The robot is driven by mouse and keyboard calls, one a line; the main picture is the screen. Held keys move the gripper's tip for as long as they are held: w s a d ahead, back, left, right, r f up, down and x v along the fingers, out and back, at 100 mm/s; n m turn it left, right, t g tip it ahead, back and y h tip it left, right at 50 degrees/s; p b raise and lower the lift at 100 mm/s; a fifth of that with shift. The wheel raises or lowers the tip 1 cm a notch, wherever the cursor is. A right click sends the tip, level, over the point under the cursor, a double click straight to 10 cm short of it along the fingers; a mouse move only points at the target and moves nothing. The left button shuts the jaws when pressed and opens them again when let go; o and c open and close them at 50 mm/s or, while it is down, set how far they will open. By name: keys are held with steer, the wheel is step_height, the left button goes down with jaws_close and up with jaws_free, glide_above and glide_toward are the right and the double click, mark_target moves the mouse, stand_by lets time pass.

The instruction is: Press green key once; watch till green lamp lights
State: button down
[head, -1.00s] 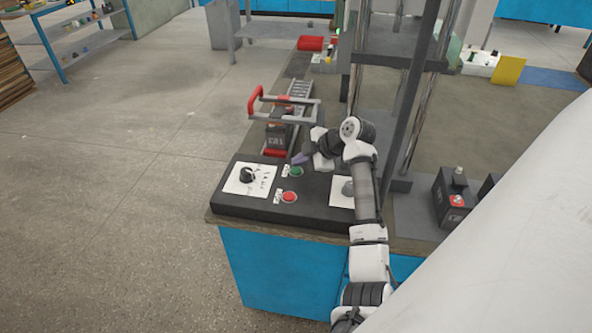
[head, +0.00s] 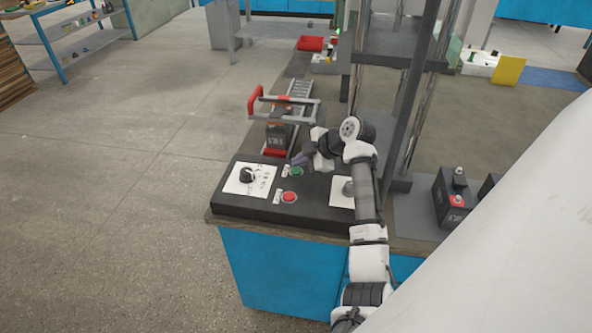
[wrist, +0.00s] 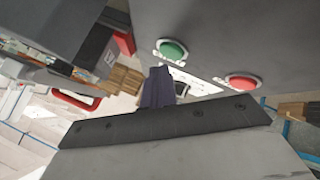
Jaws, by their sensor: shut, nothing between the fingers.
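The green key (head: 296,172) is a round button in a pale ring on the black control panel (head: 232,206). It also shows in the wrist view (wrist: 172,50). My gripper (head: 299,160) is shut and empty, with its fingertips just behind the green key in the head view. In the wrist view the shut fingers (wrist: 157,88) point up, just left of and below the key, apart from it in the picture. Whether they touch the panel I cannot tell. A small white plate with a dark square (wrist: 182,88) lies beside the green key. I cannot make out a lit green lamp on it.
A red key (head: 289,197) sits in front of the green one, with a rotary knob (head: 247,175) on a white plate to the left. A battery (head: 278,137) with a red-handled frame stands behind the panel. Metal posts and another battery (head: 452,197) stand to the right.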

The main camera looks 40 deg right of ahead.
mark_target(300, 171)
steer(key=shift+f, duration=0.15)
steer(key=shift+f+b, duration=0.3)
steer(key=shift+b, duration=0.15)
steer(key=shift+f+b, duration=0.45)
stand_by(0.6)
steer(key=shift+r, duration=0.1)
steer(key=shift+r+p, duration=0.35)
steer(key=shift+r, duration=0.4)
steer(key=shift+r+p, duration=1.2)
steer(key=shift+r, duration=1.3)
